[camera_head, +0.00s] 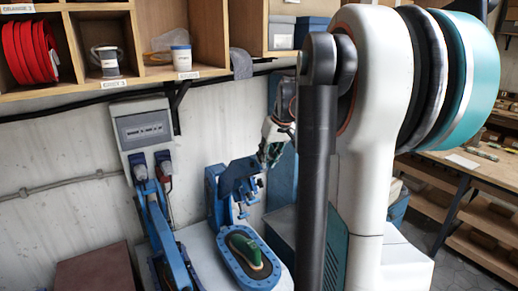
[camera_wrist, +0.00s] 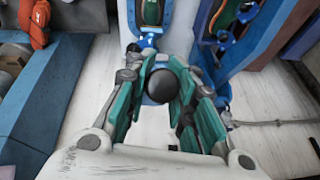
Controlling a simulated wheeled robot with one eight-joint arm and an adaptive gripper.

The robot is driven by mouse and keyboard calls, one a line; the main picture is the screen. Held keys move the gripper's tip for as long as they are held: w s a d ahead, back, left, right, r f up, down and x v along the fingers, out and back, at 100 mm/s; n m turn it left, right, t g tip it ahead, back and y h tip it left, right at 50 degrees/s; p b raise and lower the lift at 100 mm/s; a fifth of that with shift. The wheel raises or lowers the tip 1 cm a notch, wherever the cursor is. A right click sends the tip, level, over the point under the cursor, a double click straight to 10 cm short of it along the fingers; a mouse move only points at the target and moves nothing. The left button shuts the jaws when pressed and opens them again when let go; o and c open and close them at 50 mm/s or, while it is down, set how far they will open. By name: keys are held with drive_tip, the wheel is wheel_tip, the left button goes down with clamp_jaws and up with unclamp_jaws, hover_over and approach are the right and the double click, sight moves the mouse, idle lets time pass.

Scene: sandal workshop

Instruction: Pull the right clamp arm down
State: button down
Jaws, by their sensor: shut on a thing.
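The right clamp arm (camera_head: 238,172) is a blue lever on the right press in the head view. It stands raised over an oval blue bed (camera_head: 236,272) holding a green sandal piece (camera_head: 246,250). My gripper (camera_head: 271,152) is at the arm's upper end, partly hidden by my own arm links. In the wrist view my gripper (camera_wrist: 165,72) has its teal fingers closed around a round black knob (camera_wrist: 163,86). Blue metal shows behind the knob. The exact finger contact is partly hidden.
A second blue press (camera_head: 168,240) stands to the left, below a grey wall box (camera_head: 145,130). Wooden shelves (camera_head: 150,75) hang above with red rolls (camera_head: 28,50) and cups. A workbench (camera_head: 480,165) is at the right. In the wrist view an orange object (camera_wrist: 38,22) lies at upper left.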

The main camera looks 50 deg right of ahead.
drive_tip(key=s+a+f+t+b, duration=0.1)
drive_tip(key=s+f+t+b, duration=0.1)
drive_tip(key=s+f+b, duration=0.2)
drive_tip(key=s+a+f+t+h+b, duration=0.1)
drive_tip(key=s+f+b, duration=0.3)
drive_tip(key=f+b, duration=0.7)
drive_tip(key=s+a+f+t+b, duration=0.1)
drive_tip(key=s+f+t+b, duration=0.2)
drive_tip(key=f, duration=1.4)
drive_tip(key=shift+s+a+f+t+h+b, duration=0.25)
drive_tip(key=shift+s+b, duration=0.7)
drive_tip(key=shift+b, duration=1.75)
drive_tip(key=shift+f, duration=0.15)
drive_tip(key=c, duration=1.8)
unclamp_jaws()
drive_tip(key=o, duration=0.4)
drive_tip(key=shift+w+d, duration=0.1)
drive_tip(key=shift+d, duration=0.1)
